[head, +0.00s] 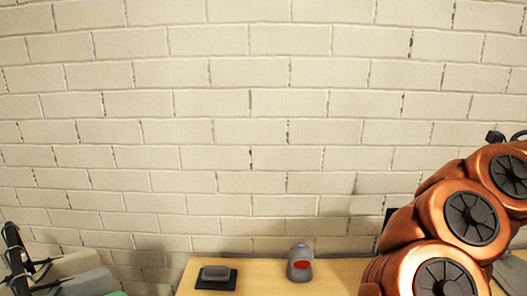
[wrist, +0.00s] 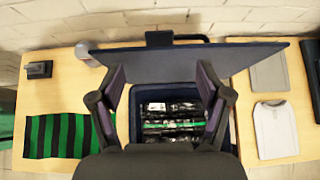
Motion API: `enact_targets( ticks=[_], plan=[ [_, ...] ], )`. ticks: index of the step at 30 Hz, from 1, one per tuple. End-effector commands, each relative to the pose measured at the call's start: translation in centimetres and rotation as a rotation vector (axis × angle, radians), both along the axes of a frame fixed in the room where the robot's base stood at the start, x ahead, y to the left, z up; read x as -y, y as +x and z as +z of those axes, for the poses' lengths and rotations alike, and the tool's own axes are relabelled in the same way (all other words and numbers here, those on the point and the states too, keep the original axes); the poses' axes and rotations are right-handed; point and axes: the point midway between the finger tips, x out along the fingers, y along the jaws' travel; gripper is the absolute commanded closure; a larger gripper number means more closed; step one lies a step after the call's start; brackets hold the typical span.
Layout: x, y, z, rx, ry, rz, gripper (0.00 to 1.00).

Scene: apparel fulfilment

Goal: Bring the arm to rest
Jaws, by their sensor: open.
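My gripper (wrist: 160,70) shows in the wrist view, its two fingers spread wide and open, with nothing between them. It hangs above a dark blue bin (wrist: 136,118) on the table; how high above is hard to tell. Inside the bin lie dark, glossy items with a green strip across them. In the head view my copper-coloured arm fills the lower right, and the gripper itself is out of that view.
A scanner-like grey device (head: 300,263) stands near the brick wall (head: 220,120).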

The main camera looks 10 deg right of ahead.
Motion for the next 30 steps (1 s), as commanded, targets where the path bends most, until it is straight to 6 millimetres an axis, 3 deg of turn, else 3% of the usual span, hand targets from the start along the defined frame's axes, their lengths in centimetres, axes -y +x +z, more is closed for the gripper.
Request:
enact_targets(
  ticks=[5, 9, 13, 18, 25, 30],
  plan=[
    [-0.6, 2.8, 5.0, 0.171, -0.017, -0.092, 0.23],
    [-1.1, 4.6, 10.7, 0.379, 0.009, -0.214, 0.23],
    [-1.5, 4.8, 15.3, 0.571, 0.079, -0.334, 0.23],
    [-1.9, 3.5, 19.8, 0.806, 0.227, -0.496, 0.23],
    [-1.7, 0.3, 21.2, 1.053, 0.524, -0.736, 0.23],
    [-1.7, -2.3, 18.6, 1.164, 0.783, -0.944, 0.23]
  ],
)
